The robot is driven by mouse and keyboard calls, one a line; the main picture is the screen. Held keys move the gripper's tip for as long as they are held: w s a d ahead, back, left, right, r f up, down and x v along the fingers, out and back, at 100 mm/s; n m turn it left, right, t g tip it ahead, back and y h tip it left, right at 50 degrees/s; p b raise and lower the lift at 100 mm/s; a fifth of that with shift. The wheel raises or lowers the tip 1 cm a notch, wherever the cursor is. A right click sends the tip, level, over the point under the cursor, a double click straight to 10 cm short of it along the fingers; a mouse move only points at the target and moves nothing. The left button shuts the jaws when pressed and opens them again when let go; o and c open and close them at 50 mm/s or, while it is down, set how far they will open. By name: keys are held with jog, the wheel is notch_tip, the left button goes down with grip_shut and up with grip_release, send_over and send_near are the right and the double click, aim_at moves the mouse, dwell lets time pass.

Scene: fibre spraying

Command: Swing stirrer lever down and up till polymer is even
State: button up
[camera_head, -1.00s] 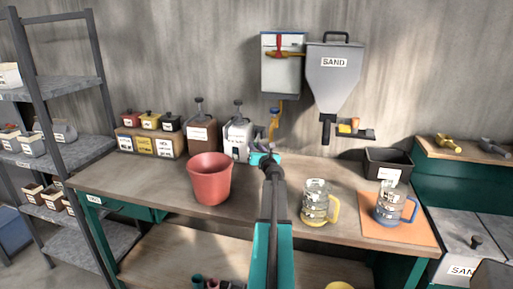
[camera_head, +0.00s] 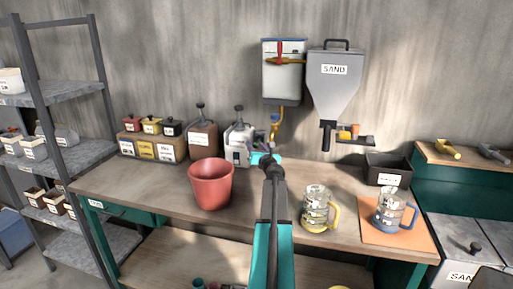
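A white stirrer-like canister (camera_head: 236,148) stands at the back of the bench, with a dark knobbed lever (camera_head: 238,111) on top. A brown box (camera_head: 202,140) with a similar dark knob stands to its left; I cannot tell for certain which one holds the polymer. My gripper (camera_head: 264,159) is at the end of my teal and dark arm, just right of the white canister and low beside it. The arm hides most of the gripper, so its fingers and any contact with the canister cannot be made out.
A red bucket (camera_head: 211,184) stands in front of the canister. A sand hopper (camera_head: 335,85) and a wall box (camera_head: 283,75) hang above the bench.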

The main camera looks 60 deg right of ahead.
jog(key=shift+s+f, duration=0.1)
jog(key=shift+s, duration=0.05)
jog(key=shift+s+a, duration=0.3)
jog(key=b+v, duration=0.2)
jog(key=v, duration=1)
jog(key=shift+s+a, duration=0.25)
jog(key=shift+a, duration=0.05)
